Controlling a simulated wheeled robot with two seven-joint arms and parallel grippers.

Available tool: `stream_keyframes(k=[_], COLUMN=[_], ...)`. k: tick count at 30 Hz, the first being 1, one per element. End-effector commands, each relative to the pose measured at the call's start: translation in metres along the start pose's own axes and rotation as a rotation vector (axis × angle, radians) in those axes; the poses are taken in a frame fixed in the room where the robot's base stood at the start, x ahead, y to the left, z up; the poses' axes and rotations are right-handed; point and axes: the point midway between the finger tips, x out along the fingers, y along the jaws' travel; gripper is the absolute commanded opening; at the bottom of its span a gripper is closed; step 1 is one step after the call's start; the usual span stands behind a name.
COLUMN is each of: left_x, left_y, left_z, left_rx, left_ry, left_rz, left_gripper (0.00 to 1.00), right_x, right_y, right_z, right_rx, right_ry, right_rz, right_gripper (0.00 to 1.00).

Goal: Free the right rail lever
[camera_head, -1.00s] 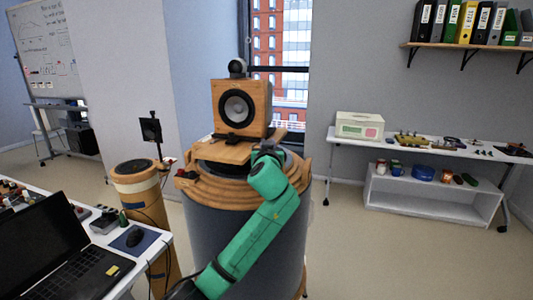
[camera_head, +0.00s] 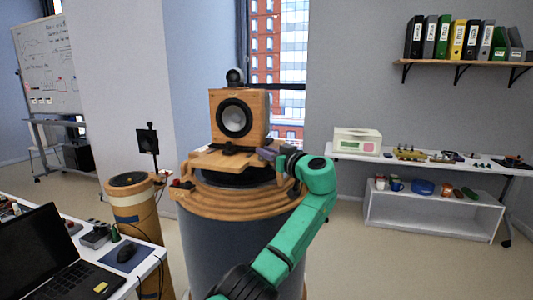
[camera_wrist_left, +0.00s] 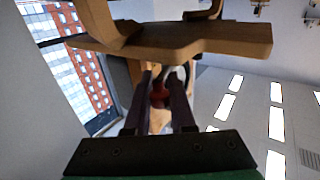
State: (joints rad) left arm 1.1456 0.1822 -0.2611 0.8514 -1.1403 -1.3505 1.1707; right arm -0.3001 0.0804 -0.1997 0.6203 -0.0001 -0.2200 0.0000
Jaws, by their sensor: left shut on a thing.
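My left gripper (camera_head: 268,153) reaches the plate's right side from the right. In the left wrist view its two dark fingers (camera_wrist_left: 160,88) are closed around a red knob (camera_wrist_left: 158,96), which seems to be the right rail lever. The wooden plate's edge (camera_wrist_left: 200,40) passes close by the fingers. In the head view the lever is hidden by the gripper. A red-tipped part (camera_head: 178,183) shows at the stand's left side. My right gripper is out of view.
A wooden post (camera_head: 134,212) with a dark top stands left of the stand. A desk with a laptop (camera_head: 45,255) and mouse (camera_head: 126,252) is at lower left. A white bench (camera_head: 440,160) stands at the back right. Floor between is clear.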

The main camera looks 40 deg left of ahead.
Motion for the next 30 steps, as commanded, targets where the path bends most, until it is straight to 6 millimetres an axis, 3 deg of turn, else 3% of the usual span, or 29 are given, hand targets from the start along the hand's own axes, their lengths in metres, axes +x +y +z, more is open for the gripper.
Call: stream_keyframes(k=[11,12,14,25,30], left_x=[0.0,0.001,0.001,-0.004,-0.037], left_y=[0.0,0.0,0.0,0.001,0.001], left_z=[-0.001,-0.001,0.0,0.001,0.005], left_rx=[-0.001,-0.001,-0.001,-0.001,-0.002], left_ry=[0.0,0.0,0.0,0.0,0.001], left_rz=[-0.004,-0.004,-0.004,-0.002,0.001], left_gripper=[0.0,0.3,0.53,0.53,0.53], right_x=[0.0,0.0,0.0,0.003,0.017], right_y=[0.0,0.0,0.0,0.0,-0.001], right_z=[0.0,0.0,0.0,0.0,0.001], right_rx=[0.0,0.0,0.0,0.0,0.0], right_ry=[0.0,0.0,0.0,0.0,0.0], right_rz=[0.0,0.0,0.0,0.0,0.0], right_gripper=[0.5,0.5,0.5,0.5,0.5])
